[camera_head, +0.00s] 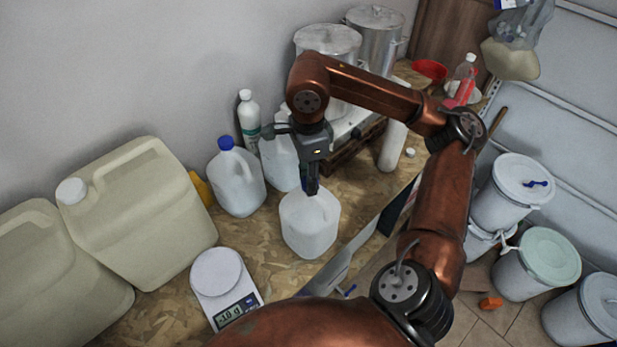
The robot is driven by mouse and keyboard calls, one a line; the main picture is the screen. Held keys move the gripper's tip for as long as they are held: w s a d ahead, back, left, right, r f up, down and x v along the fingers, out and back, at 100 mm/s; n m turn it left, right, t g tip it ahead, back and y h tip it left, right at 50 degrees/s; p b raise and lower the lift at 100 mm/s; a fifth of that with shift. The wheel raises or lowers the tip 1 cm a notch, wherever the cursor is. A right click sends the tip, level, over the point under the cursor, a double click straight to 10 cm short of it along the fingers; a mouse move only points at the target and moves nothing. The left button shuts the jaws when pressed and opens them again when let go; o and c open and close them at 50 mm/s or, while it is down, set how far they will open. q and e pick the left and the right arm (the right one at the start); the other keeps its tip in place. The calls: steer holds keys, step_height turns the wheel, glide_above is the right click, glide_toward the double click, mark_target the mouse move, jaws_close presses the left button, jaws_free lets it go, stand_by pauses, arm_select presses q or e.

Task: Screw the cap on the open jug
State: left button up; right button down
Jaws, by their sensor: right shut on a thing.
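The white translucent open jug (310,228) stands upright on the wooden worktop, near its front edge. My right gripper (311,188) points straight down over the jug's mouth and is shut on a small blue cap (304,185). Only a sliver of the cap shows beside the fingers. The fingers hide the jug's neck, so I cannot tell whether the cap touches it. My left gripper is not in view.
A jug with a blue cap (236,177) stands left of the open jug, with another jug (281,160) behind. Large beige canisters (140,215) fill the left. A scale (222,280) lies front left. Metal pots (376,40) stand at the back; white drums (512,190) stand right.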

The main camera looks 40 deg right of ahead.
steer(key=m, duration=0.5)
steer(key=shift+w+f+m+p, duration=0.1)
steer(key=shift+f+m+p, duration=0.05)
steer(key=shift+m+p, duration=0.15)
steer(key=c, duration=1.7)
jaws_free()
steer(key=shift+o, duration=0.4)
steer(key=n+b, duration=0.1)
steer(key=n, duration=0.2)
steer(key=shift+n, duration=0.3)
steer(key=shift+r+n, duration=0.2)
steer(key=shift+n, duration=0.9)
